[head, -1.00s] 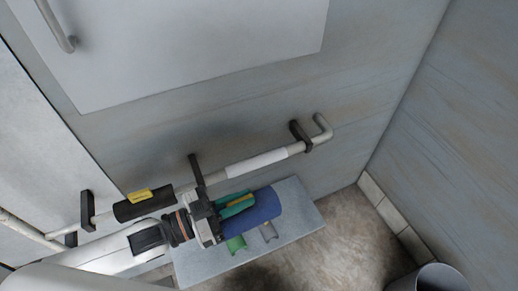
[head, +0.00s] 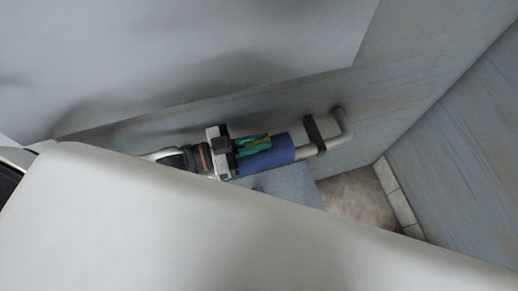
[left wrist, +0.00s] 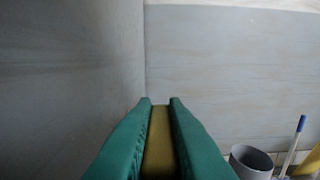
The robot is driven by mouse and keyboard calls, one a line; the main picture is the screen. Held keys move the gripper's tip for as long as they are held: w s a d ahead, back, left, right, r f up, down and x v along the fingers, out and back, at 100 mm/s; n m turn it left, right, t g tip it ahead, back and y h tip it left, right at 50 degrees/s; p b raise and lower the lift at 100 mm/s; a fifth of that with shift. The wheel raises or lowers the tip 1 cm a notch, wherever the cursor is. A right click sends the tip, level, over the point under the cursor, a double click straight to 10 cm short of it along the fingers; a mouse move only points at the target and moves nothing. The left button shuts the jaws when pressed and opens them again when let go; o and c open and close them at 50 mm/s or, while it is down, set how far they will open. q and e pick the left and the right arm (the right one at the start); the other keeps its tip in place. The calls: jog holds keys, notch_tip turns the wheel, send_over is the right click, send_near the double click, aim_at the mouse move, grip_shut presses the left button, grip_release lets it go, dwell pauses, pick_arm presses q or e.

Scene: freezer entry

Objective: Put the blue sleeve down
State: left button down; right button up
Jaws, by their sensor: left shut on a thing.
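The blue sleeve (head: 270,156) lines up with the pale wall pipe (head: 336,138) in the head view. I cannot tell whether it is around the pipe or in front of it. My left gripper (head: 253,145) has green fingers, shut on a yellow strip at the sleeve's upper side. In the left wrist view, the green fingers (left wrist: 159,115) close on that yellow strip (left wrist: 158,150); the blue part is hidden there. My right gripper is not in view.
A dark bracket (head: 314,135) holds the pipe just right of the sleeve. Part of a grey-blue bench (head: 292,186) shows below. A large pale foreground part covers the lower picture. A grey bin (left wrist: 251,160) and a blue-topped handle (left wrist: 295,143) stand right in the wrist view.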

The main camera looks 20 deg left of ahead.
aim_at(258, 155)
pick_arm(q)
jog(key=shift+f, duration=0.6)
jog(key=f, duration=0.4)
jog(key=shift+w+f, duration=0.15)
jog(key=shift+w, duration=0.1)
jog(key=shift+s+f, duration=0.1)
jog(key=shift+f, duration=0.15)
jog(key=shift+f+b, duration=0.4)
jog(key=shift+f, duration=0.2)
jog(key=c, duration=1.5)
grip_release()
jog(key=shift+o, duration=0.2)
